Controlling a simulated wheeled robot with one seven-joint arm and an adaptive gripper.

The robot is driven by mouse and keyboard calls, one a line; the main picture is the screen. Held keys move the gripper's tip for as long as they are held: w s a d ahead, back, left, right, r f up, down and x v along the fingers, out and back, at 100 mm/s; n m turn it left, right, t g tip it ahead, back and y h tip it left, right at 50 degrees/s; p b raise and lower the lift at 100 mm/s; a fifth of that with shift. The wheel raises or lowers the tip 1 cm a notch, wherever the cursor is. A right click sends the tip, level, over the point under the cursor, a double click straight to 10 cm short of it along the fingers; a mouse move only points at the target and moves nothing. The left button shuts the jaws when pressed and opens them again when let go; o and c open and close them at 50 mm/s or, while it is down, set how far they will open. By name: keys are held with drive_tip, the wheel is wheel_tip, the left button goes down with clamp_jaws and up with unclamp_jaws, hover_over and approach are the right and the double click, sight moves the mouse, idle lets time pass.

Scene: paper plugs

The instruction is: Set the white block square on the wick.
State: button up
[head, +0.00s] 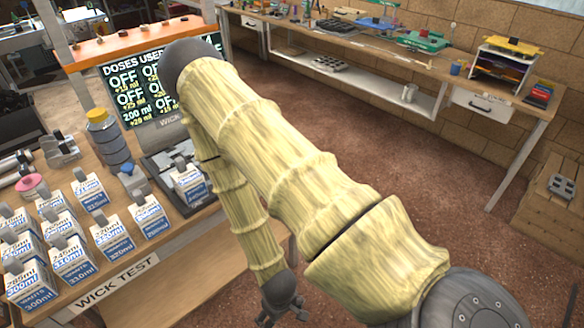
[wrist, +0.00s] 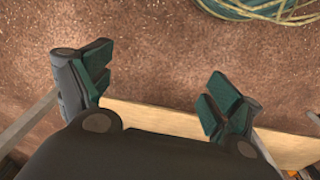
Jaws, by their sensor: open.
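Part of the stand is hidden by my arm, and I cannot tell whether the block sits square. Several similar white blocks (head: 111,237) stand in rows on the same bench. My gripper (head: 282,308) hangs low, in front of and to the right of the bench, apart from the blocks. In the wrist view my gripper (wrist: 155,88) is open and empty, with brown floor beyond its fingers.
The bench edge (head: 120,278) is marked WICK TEST. A yellow-capped bottle (head: 109,140) stands beside the stand, and a dosing board (head: 130,90) is behind it. Open floor (head: 380,170) lies to the right. A coil of hose (wrist: 265,8) lies on the floor.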

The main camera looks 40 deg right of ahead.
drive_tip(key=s+a+f, duration=0.1)
drive_tip(key=s, duration=0.5)
drive_tip(key=shift+f, duration=0.2)
